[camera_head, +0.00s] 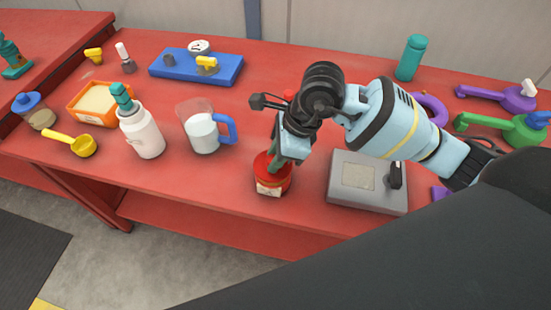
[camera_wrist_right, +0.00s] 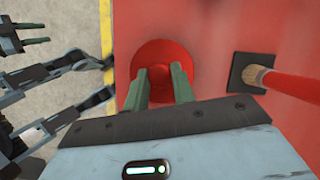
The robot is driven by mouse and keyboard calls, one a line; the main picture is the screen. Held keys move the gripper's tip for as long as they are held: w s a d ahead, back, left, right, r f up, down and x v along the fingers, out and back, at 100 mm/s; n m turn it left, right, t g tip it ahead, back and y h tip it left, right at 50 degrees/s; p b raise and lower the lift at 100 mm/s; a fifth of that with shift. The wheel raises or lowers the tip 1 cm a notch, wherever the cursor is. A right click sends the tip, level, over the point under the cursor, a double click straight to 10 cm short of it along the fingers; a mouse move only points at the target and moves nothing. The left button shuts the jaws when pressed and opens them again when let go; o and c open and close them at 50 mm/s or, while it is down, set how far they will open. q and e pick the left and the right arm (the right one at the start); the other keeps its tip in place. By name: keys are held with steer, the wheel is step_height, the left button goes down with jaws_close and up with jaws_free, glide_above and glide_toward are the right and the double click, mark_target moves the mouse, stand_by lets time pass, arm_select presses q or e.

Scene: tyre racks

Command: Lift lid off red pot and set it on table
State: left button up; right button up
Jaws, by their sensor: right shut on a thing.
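The red pot (camera_head: 269,188) stands near the front edge of the red table, with a pale label on its side. Its round red lid (camera_head: 263,161) is at the top of the pot, and I see no clear gap between them. The lid shows from above in the right wrist view (camera_wrist_right: 163,58). My right gripper (camera_head: 274,161) points down over the pot, its green fingers shut on the lid; the fingers hide the grip itself. My left gripper (camera_wrist_right: 36,32) shows only at the left of the right wrist view, away from the lid.
A grey box (camera_head: 367,182) with a dark handle stands right of the pot. A measuring jug (camera_head: 203,130) and a white bottle (camera_head: 142,136) stand to the left. A red-handled brush (camera_wrist_right: 285,84) lies near a dark square (camera_wrist_right: 243,72). Bare table (camera_head: 215,177) shows left of the pot.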

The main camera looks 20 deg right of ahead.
steer(key=shift+w+r, duration=0.1)
steer(key=shift+r, duration=0.8)
arm_select(q)
steer(key=shift+s+f+b, duration=0.2)
steer(key=shift+f+b, duration=0.25)
steer(key=shift+f, duration=0.05)
arm_select(e)
steer(key=s+a, duration=0.2)
steer(key=s, duration=0.5)
steer(key=s+a+r, duration=0.1)
steer(key=s+a, duration=0.2)
steer(key=s, duration=0.5)
steer(key=shift+a, duration=0.2)
steer(key=shift+s+r, duration=0.1)
